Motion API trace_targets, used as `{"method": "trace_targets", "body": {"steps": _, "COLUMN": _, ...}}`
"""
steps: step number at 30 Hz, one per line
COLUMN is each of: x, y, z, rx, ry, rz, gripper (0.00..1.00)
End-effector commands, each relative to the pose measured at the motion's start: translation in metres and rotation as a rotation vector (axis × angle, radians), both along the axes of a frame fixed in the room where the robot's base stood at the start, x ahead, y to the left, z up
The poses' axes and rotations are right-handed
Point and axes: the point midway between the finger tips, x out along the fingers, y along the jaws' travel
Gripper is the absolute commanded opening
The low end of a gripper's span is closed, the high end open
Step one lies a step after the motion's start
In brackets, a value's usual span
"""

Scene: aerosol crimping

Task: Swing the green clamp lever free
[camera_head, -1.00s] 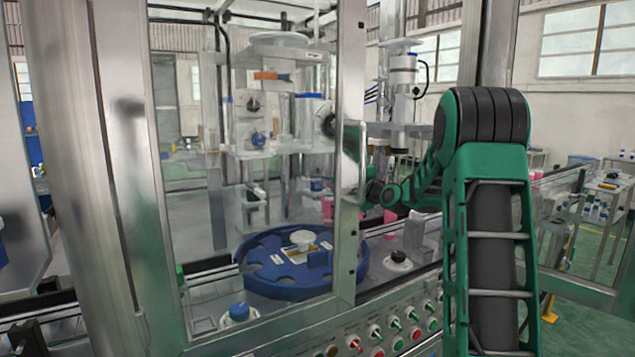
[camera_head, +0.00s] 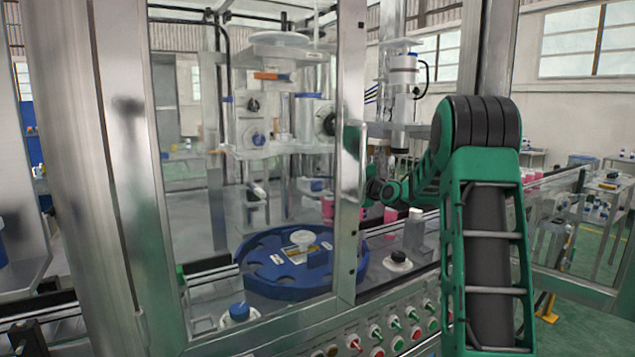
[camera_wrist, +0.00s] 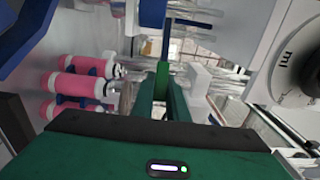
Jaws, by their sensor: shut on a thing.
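In the wrist view, the green clamp lever (camera_wrist: 162,76) is a narrow upright green bar ahead of the palm. My gripper (camera_wrist: 161,92) has its two green fingers closed on the lower part of this bar. The lever's pivot and the part it clamps cannot be made out. In the head view, my arm reaches in behind the metal door post, and the fingers and lever are hidden there.
Pink cylinders (camera_wrist: 90,66) with blue holders lie left of the fingers in the wrist view. A round dark-faced part (camera_wrist: 290,62) is at right. In the head view, a blue turntable (camera_head: 262,277) sits behind the glazed door frame (camera_head: 347,225), above a button panel.

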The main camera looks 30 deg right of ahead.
Motion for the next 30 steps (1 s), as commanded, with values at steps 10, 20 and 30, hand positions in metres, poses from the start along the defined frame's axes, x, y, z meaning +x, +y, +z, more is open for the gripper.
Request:
{"method": "trace_targets", "body": {"steps": 10, "x": 0.011, "y": -0.008, "z": -0.002, "rx": 0.0, "ry": 0.003, "rz": -0.003, "gripper": 0.01}}
{"method": "trace_targets", "body": {"steps": 20, "x": 0.024, "y": -0.014, "z": -0.002, "rx": 0.0, "ry": 0.004, "rz": -0.001, "gripper": 0.01}}
{"method": "trace_targets", "body": {"steps": 30, "x": 0.025, "y": -0.014, "z": -0.002, "rx": 0.001, "ry": 0.003, "rz": -0.001, "gripper": 0.01}}
